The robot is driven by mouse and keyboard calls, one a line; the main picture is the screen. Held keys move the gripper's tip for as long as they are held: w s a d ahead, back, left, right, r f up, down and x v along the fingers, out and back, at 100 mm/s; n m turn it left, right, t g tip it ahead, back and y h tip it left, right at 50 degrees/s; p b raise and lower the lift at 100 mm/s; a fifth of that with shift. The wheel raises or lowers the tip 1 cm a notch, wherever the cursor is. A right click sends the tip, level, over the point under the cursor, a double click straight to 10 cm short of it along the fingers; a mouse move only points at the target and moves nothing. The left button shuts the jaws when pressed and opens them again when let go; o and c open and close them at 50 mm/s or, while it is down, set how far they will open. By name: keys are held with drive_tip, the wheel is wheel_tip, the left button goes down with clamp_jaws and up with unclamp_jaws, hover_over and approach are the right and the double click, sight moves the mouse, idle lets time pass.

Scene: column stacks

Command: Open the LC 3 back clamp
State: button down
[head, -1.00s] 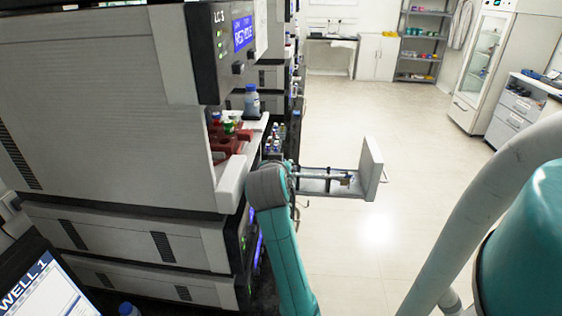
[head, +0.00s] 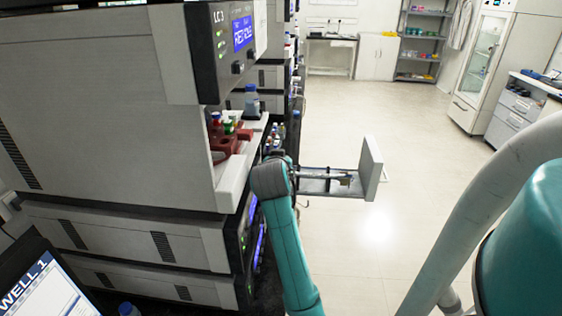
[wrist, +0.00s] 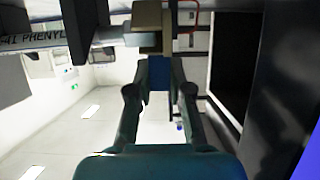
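The LC 3 module (head: 220,45) carries a lit display at upper left in the head view. Beyond my arm, a narrow pulled-out drawer (head: 371,168) holds a pale column (head: 312,173) lying lengthwise. In the wrist view the column (wrist: 108,34), marked "PHENYL", enters from the left into a tan block (wrist: 148,20). A blue clamp part (wrist: 158,72) lies between the fingertips of my gripper (wrist: 159,66). The fingers stand apart with the blue part filling the gap; whether they press on it is unclear. My arm hides much of the drawer's near end in the head view.
Bottles (head: 252,101) and red holders (head: 229,137) sit on a ledge just left of the drawer. Stacked modules (head: 130,240) stand at left, with a laptop screen (head: 40,295) in front. The floor (head: 380,110) right of the drawer is clear.

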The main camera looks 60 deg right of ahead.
drive_tip(key=shift+d+y, duration=0.1)
drive_tip(key=shift+y, duration=0.2)
drive_tip(key=shift+w+d+g+y, duration=0.2)
drive_tip(key=shift+d+g+y, duration=0.3)
drive_tip(key=shift+y, duration=0.6)
drive_tip(key=shift+w+d+f+g+y, duration=0.15)
drive_tip(key=shift+f+g+y, duration=0.1)
drive_tip(key=shift+y, duration=0.4)
drive_tip(key=shift+w+d+f+g+y, duration=0.15)
drive_tip(key=shift+f+g+y, duration=0.1)
drive_tip(key=shift+y, duration=0.4)
drive_tip(key=shift+s, duration=0.1)
drive_tip(key=c, duration=1)
unclamp_jaws()
drive_tip(key=shift+c, duration=0.2)
